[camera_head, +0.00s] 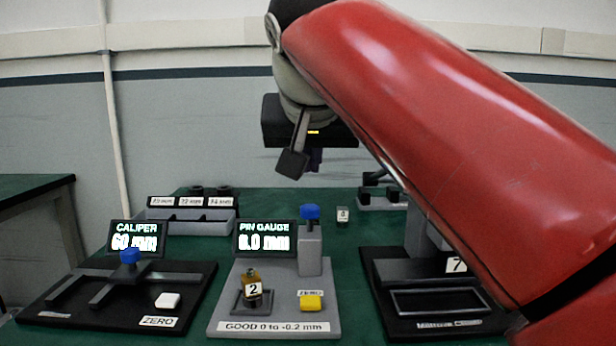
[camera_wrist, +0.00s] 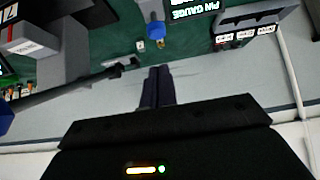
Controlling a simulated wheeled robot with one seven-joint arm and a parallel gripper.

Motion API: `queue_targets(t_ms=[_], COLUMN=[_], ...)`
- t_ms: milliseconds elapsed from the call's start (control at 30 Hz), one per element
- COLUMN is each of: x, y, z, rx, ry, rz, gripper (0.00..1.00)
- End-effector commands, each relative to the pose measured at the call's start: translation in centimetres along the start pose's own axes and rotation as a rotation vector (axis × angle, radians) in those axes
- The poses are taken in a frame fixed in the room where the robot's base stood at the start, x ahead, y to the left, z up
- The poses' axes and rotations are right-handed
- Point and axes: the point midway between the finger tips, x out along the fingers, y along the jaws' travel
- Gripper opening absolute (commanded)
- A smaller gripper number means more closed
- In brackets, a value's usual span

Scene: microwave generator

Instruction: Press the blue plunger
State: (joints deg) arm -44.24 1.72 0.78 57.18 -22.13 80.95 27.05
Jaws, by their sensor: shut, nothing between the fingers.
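In the head view, one blue cap (camera_head: 310,212) tops the grey post (camera_head: 310,250) of the PIN GAUGE station. Another blue cap (camera_head: 129,256) sits on the black CALIPER fixture to the left. I cannot tell by name which one is the plunger. My gripper (camera_head: 314,160) is shut and empty, high above the table and apart from both caps. Its two dark fingers lie together in the wrist view (camera_wrist: 158,70). A blue piece (camera_wrist: 5,116) shows at the left edge there, and a small blue-and-yellow piece (camera_wrist: 156,32) shows beyond the fingertips.
An amber pin tagged 2 (camera_head: 252,288) stands in the PIN GAUGE tray beside a yellow ZERO button (camera_head: 311,301). A white button (camera_head: 167,300) is on the CALIPER base. A labelled rack (camera_head: 190,215) stands behind. A black fixture (camera_head: 440,300) is at right, partly hidden by my red arm.

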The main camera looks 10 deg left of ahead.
Motion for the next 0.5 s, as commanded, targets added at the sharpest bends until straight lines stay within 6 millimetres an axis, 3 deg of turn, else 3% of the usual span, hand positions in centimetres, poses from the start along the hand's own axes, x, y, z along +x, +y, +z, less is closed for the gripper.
queue_targets(t_ms=[200,500], x=[-3.0,-3.6], y=[0.0,0.0], z=[-0.1,0.0], rx=[0.0,0.0], ry=[0.002,0.001], rz=[0.0,0.0], gripper=[0.0,0.0])
